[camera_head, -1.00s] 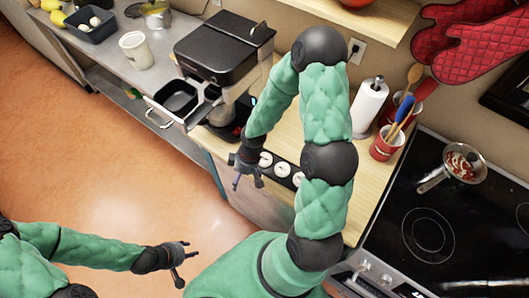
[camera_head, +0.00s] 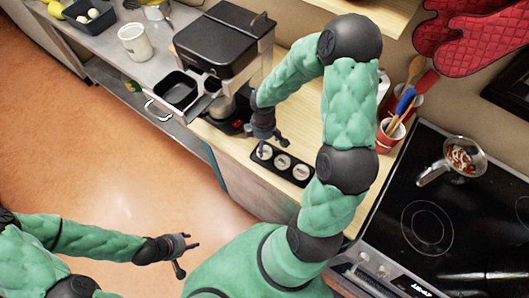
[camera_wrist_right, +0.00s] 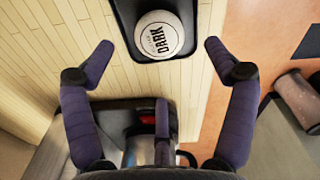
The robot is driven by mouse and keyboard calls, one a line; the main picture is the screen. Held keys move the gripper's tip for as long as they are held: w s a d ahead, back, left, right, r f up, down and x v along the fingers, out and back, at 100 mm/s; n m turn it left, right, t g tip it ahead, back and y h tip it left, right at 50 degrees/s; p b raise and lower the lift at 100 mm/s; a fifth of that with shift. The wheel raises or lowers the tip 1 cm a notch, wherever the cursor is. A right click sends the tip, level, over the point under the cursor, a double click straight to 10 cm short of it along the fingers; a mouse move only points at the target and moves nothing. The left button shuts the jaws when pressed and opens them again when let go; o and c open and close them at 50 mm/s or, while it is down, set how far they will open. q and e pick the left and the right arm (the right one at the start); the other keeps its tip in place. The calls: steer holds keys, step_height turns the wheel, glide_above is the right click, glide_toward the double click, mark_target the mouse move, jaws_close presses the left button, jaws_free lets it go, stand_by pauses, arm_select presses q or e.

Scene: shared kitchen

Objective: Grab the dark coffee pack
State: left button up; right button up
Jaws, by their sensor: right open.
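The dark coffee pack (camera_wrist_right: 159,35) is a round white-topped pack marked "DARK" in the right wrist view. It sits in the end slot of a black tray (camera_wrist_right: 124,18). In the head view the tray (camera_head: 299,176) holds three round packs; the dark one (camera_head: 264,152) is at the end nearest the coffee machine. My right gripper (camera_head: 273,146) is open and empty, just above that end. In the wrist view its fingers (camera_wrist_right: 160,46) are spread on both sides of the pack, apart from it. My left gripper (camera_head: 188,260) is open and empty over the floor.
The coffee machine (camera_head: 225,45) stands close beside the tray, its base near my right gripper. A white mug (camera_head: 134,43) is further left. Red utensil cups (camera_head: 389,136) and the stove (camera_head: 425,215) lie to the right. Open floor (camera_head: 90,150) is at left.

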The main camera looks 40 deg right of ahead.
mark_target(264, 149)
steer(key=shift+s+f+b, duration=0.1)
steer(key=shift+f+b, duration=0.4)
steer(key=shift+f, duration=2.4)
steer(key=shift+c, duration=0.3)
steer(key=c, duration=1)
